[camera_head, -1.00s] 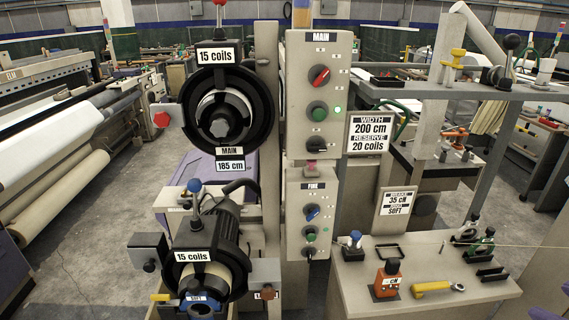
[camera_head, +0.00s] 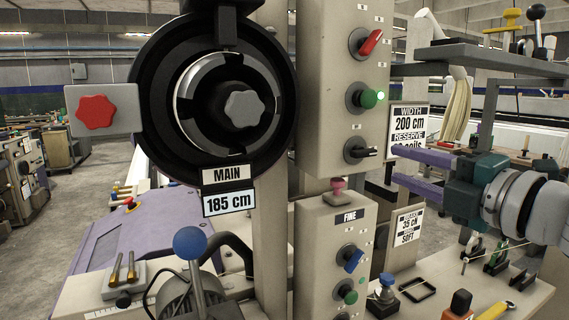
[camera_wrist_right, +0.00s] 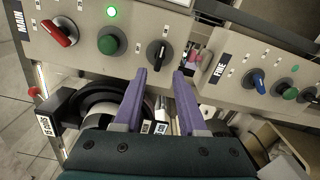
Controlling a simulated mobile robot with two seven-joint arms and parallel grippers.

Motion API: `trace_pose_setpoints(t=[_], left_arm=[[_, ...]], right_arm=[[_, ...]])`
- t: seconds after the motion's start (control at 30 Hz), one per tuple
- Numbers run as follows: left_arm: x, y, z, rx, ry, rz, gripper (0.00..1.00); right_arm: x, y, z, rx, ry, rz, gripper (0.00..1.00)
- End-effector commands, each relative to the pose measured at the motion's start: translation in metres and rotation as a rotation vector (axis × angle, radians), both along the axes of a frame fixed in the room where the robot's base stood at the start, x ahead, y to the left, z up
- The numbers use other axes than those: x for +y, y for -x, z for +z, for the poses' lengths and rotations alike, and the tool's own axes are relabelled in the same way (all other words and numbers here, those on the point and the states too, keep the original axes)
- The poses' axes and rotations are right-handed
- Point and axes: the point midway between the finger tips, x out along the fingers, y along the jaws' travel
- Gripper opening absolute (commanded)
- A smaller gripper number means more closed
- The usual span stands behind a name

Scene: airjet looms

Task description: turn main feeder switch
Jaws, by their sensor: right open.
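The main feeder panel (camera_head: 330,90) carries a red switch (camera_head: 368,42), a green button (camera_head: 368,98) with a lit green lamp, and a black switch (camera_head: 360,150). The wrist view shows its MAIN label (camera_wrist_right: 23,20), red switch (camera_wrist_right: 60,32), green button (camera_wrist_right: 112,40) and black switch (camera_wrist_right: 158,53). My right gripper (camera_head: 394,166) is open and empty, its purple fingers pointing left toward the black switch. In the wrist view the fingertips (camera_wrist_right: 159,75) lie on either side of the black switch's line, just short of it. My left gripper is not in view.
Below is the FINE panel (camera_head: 325,240) with blue and green controls. A black feeder drum (camera_head: 150,90) marked MAIN 185 cm stands left of the panel. A width sign (camera_head: 408,117) hangs close to my right fingers. A shelf (camera_head: 480,58) is above the right arm.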

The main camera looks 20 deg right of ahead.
Motion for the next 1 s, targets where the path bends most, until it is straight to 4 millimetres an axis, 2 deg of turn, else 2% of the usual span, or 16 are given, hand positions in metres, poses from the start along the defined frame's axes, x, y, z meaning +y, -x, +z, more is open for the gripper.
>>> trace_pose_setpoints(t=[0.53,0.9,1.0], left_arm=[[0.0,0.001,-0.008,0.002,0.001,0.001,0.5],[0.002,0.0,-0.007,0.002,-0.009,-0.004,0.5],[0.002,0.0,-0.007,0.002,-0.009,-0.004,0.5]], right_arm=[[0.005,-0.066,0.001,-0.002,-0.001,-0.003,0.41],[0.006,-0.066,0.0,0.0,-0.002,-0.001,0.41],[0.006,-0.066,0.0,0.0,-0.002,-0.001,0.3]])
